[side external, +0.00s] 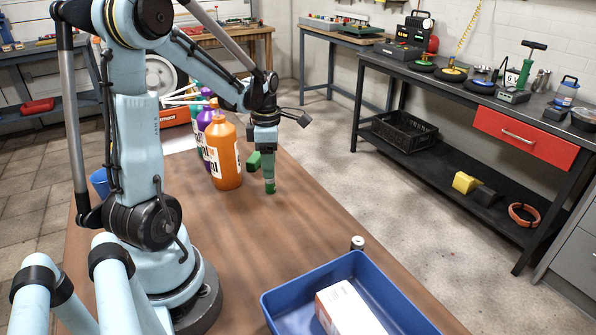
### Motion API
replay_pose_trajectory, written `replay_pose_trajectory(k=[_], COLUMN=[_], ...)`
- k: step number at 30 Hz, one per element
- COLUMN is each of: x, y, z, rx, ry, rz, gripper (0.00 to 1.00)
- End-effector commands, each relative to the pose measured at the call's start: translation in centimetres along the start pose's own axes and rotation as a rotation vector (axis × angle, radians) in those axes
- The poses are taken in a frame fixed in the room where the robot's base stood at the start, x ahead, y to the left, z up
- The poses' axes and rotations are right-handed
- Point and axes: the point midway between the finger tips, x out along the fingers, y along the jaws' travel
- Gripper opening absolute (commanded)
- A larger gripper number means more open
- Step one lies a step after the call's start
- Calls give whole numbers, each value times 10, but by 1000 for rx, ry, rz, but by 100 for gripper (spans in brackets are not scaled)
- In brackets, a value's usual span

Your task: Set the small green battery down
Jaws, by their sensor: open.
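A small green battery (270,188) is at the tip of my gripper, low over or on the brown wooden table (300,232); I cannot tell whether it touches the wood. My gripper (263,167) points down just above it, to the right of the orange bottle. Its jaws are open, with one green finger to the left and the other directly above the battery. The upper part of the battery is partly hidden by that finger.
An orange bottle (223,158) stands close left of my gripper, with a purple bottle (205,119) behind. The table between is clear.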

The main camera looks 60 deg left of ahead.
Motion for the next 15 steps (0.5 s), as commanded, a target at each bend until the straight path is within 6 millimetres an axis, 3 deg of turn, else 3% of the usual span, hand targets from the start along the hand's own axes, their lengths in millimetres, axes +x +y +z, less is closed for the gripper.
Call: replay_pose_trajectory(k=[9,15], x=[-49,-66], y=[0,0], z=[0,0], rx=[0,0], ry=[0,0], rz=[0,0], gripper=[52,52])
